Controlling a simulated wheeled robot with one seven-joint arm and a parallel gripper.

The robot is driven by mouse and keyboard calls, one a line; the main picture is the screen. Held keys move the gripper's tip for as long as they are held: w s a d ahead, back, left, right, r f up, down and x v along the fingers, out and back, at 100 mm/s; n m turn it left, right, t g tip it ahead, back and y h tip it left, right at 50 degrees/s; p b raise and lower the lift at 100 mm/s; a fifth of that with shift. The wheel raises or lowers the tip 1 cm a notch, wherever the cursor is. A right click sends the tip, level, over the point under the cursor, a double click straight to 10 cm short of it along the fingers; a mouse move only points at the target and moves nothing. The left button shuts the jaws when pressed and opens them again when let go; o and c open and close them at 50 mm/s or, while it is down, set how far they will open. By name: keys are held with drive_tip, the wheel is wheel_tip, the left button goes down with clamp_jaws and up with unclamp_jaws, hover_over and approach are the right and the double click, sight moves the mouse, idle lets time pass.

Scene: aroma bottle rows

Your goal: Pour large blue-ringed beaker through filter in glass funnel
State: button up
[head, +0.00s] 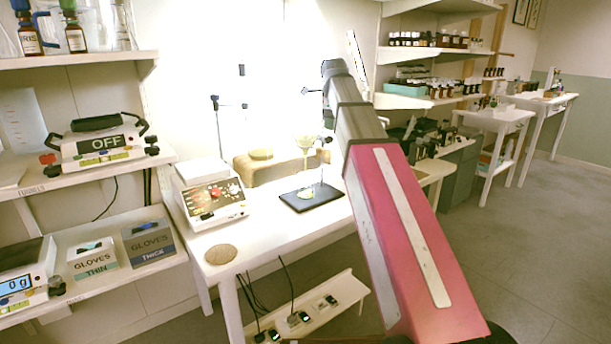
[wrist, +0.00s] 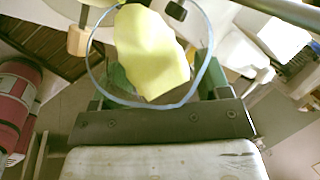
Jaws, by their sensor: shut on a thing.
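In the wrist view my gripper (wrist: 160,88) is shut on the blue-ringed beaker (wrist: 211,86). Its blue ring circles a mass of yellow liquid (wrist: 152,55), and a green finger shows on each side. In the head view my arm hides most of the gripper, and the beaker cannot be made out there. The glass funnel (head: 304,142), pale yellow inside, stands on a stand with a black base (head: 328,199), just left of my arm. A small yellowish vessel (head: 305,194) is on that base under the funnel. The filter cannot be told apart.
A hotplate-like device (head: 212,201) stands left of the stand on the white table, with a round cork mat (head: 220,254) at the front. A thin upright rod (head: 217,135) rises behind. Shelves with scales and glove boxes (head: 149,244) are at left. The table's front middle is clear.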

drive_tip(key=shift+a+r+h, duration=0.1)
drive_tip(key=shift+r+h, duration=0.15)
drive_tip(key=shift+h, duration=0.25)
idle(1.2)
drive_tip(key=shift+w+a+r+n+h, duration=0.1)
drive_tip(key=shift+a+r+n+h, duration=0.25)
drive_tip(key=shift+a+h, duration=0.4)
idle(3.0)
drive_tip(key=shift+a+r+h, duration=0.3)
drive_tip(key=shift+h, duration=0.15)
idle(2.1)
